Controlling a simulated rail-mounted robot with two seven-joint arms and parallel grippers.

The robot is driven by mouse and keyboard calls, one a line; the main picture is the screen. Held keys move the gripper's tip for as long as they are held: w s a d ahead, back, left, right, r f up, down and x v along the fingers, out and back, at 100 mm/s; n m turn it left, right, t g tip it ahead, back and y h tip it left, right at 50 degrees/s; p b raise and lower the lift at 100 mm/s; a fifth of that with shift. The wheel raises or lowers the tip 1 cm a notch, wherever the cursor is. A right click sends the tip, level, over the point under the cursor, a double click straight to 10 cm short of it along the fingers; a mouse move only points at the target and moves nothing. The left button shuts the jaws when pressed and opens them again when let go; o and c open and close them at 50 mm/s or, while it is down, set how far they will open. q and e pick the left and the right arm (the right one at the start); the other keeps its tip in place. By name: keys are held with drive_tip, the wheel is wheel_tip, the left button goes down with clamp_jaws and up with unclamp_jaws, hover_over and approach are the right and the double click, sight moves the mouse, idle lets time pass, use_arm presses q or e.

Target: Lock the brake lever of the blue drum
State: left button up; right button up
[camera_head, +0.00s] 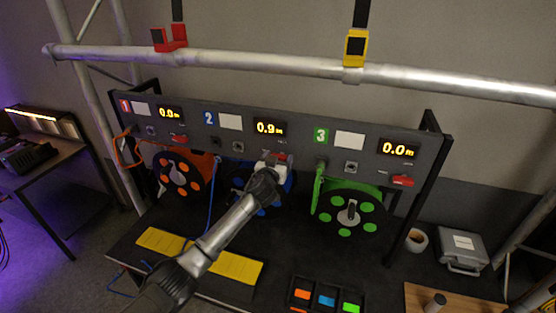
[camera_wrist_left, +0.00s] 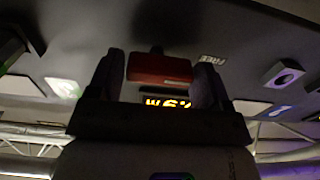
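The blue drum (camera_head: 287,184) hangs under panel section 2 in the head view, partly hidden by my left arm. Its red brake lever (camera_head: 283,157) shows just past my left gripper (camera_head: 274,163). In the left wrist view the red lever (camera_wrist_left: 158,69) lies across the space between the spread fingertips of my left gripper (camera_wrist_left: 160,80). The lever spans most of that gap; whether the fingers touch it I cannot tell. A "FREE" label (camera_wrist_left: 212,60) is beside it. My right gripper is not in view.
The orange drum (camera_head: 176,178) is on the left and the green drum (camera_head: 350,212) on the right, each with a red lever above. Display 2 (camera_head: 269,128) reads 0.9 m. Yellow pads (camera_head: 236,267) and a colored-block tray (camera_head: 327,297) lie in front.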

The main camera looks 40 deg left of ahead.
use_arm(q)
drive_tip(key=c, duration=0.6)
drive_tip(key=shift+o, duration=0.2)
drive_tip(key=m, duration=0.4)
drive_tip(key=shift+r, duration=0.1)
drive_tip(key=m+p, duration=0.1)
drive_tip(key=m, duration=0.2)
drive_tip(key=shift+m, duration=0.3)
drive_tip(key=m+p, duration=0.1)
drive_tip(key=m, duration=0.5)
drive_tip(key=shift+w+d+r, duration=0.1)
drive_tip(key=shift+d, duration=0.05)
drive_tip(key=shift+d+m+p, duration=0.1)
drive_tip(key=shift+m+p, duration=0.6)
drive_tip(key=shift+m, duration=1.6)
